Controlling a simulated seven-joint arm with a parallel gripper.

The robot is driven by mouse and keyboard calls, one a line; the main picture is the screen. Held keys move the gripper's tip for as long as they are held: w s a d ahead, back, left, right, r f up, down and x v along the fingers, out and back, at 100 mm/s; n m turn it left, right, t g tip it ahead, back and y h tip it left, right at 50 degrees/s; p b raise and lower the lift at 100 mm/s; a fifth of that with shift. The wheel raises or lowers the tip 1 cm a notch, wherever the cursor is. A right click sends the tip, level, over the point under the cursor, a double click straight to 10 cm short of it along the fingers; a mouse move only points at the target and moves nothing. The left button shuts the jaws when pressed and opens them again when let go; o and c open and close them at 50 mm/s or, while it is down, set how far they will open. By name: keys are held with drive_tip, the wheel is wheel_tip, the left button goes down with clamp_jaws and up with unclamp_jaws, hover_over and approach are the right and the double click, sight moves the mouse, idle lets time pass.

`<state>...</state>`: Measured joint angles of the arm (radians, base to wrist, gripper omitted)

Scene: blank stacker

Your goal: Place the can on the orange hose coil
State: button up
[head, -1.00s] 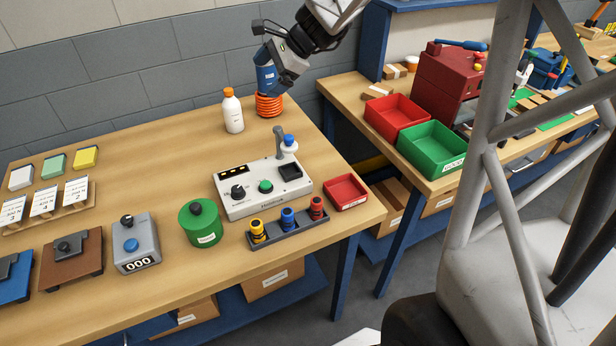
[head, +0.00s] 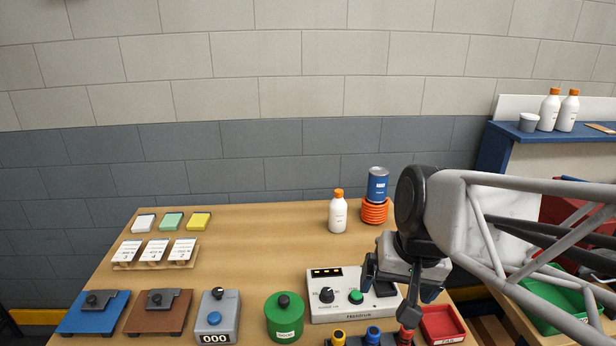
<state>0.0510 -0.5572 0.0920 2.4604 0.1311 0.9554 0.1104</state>
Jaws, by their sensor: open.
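The blue can (head: 378,184) with a pale label and grey top stands upright on the orange hose coil (head: 375,212) at the back right of the bench. The coil's rings show below the can. My gripper (head: 402,286) is open, in front of the can and coil and apart from them. It hangs over the right part of the white control box and hides some of it. I see nothing held between its fingers.
A white bottle with an orange cap (head: 338,212) stands just left of the coil. The control box (head: 328,292), a green round container (head: 285,318) and a red tray (head: 443,324) line the front.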

drive_tip(key=shift+s+d+f+n+h, duration=0.15)
drive_tip(key=shift+s+n+h, duration=0.2)
drive_tip(key=shift+s, duration=0.35)
drive_tip(key=shift+s+d+f+n+h, duration=0.1)
drive_tip(key=shift+s+f+n, duration=0.1)
drive_tip(key=shift+s+n, duration=0.4)
drive_tip(key=shift+s+d+f+n+h, duration=0.15)
drive_tip(key=shift+s+n+h, duration=0.1)
drive_tip(key=shift+s, duration=0.55)
drive_tip(key=shift+a, duration=0.1)
